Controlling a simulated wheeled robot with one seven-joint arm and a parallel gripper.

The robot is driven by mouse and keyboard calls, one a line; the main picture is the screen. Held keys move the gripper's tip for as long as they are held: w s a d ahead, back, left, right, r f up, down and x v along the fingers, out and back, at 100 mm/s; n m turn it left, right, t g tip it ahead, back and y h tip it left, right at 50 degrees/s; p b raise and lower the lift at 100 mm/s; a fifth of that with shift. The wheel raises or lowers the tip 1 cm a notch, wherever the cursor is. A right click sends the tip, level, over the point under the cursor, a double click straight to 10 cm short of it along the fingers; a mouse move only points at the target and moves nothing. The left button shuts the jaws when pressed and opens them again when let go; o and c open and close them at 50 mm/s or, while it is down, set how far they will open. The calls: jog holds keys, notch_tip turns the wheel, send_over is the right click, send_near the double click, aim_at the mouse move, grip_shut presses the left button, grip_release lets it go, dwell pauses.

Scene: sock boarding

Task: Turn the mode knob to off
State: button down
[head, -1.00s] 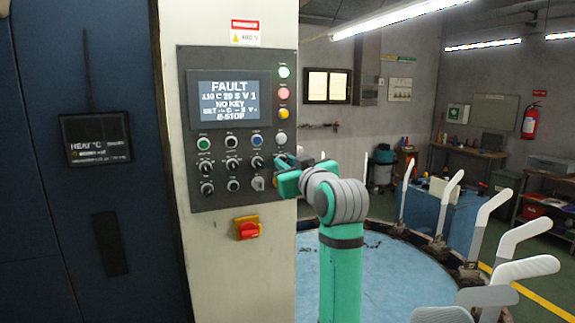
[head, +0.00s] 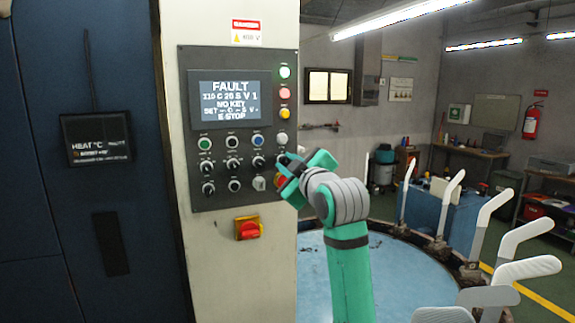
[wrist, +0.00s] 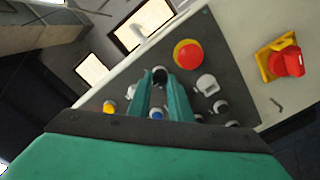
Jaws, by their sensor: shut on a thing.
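The dark control panel (head: 189,128) on the pale cabinet carries rows of buttons and knobs. My gripper (head: 284,166) is at the right edge of its lower part, tilted, and hides some controls there. In the wrist view my gripper (wrist: 159,84) has its two fingers closed on a small black knob (wrist: 160,74), whose top shows between the fingertips. Its label is too small to read, so its pointer position cannot be told. The panel's screen (head: 229,101) reads FAULT, NO KEY and E-STOP.
A red mushroom button on a yellow ring (wrist: 187,54) is close beside the gripped knob. A pale selector (wrist: 206,84) is also near. A red and yellow rotary switch (head: 248,228) is below the panel. Several pale paddle-like forms (head: 449,186) stand at the right.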

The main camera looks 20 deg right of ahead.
dwell(0.4)
jog(key=c, duration=1.6)
grip_release()
jog(key=s, duration=1)
jog(key=shift+s+d, duration=0.15)
jog(key=shift+s, duration=0.25)
